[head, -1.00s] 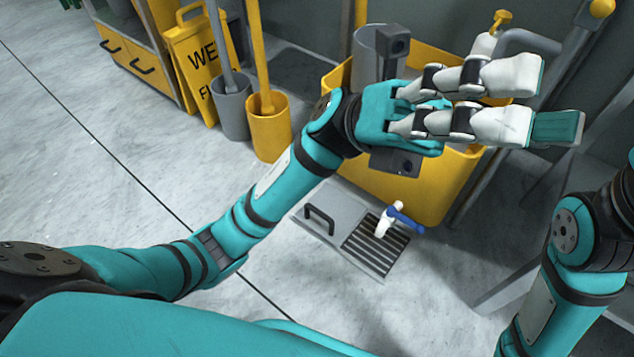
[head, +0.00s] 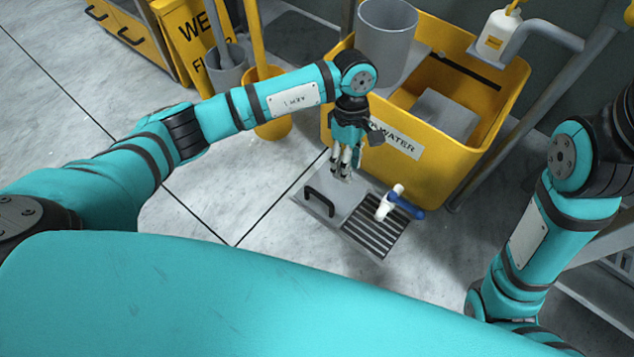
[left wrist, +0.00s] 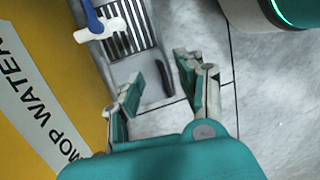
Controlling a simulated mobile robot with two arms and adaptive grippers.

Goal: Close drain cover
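The drain cover (head: 346,204) is a flat grey plate on the floor, with a black bar handle (head: 319,201). It lies beside the slotted drain grate (head: 374,232), which is exposed. My left gripper (head: 345,174) points down just above the plate's back side. In the left wrist view its fingers (left wrist: 158,75) are spread with nothing between them, and the black handle (left wrist: 164,78) shows beyond them, apart from the fingers. My right arm shows at the right, but its gripper is out of view.
A white valve with a blue lever (head: 397,202) stands at the grate's back edge. A yellow mop-water tub (head: 405,165) stands right behind the drain. Behind at left are a yellow bucket (head: 274,126), a grey bucket (head: 224,72) and a wet-floor sign (head: 186,42). The floor left of the drain is clear.

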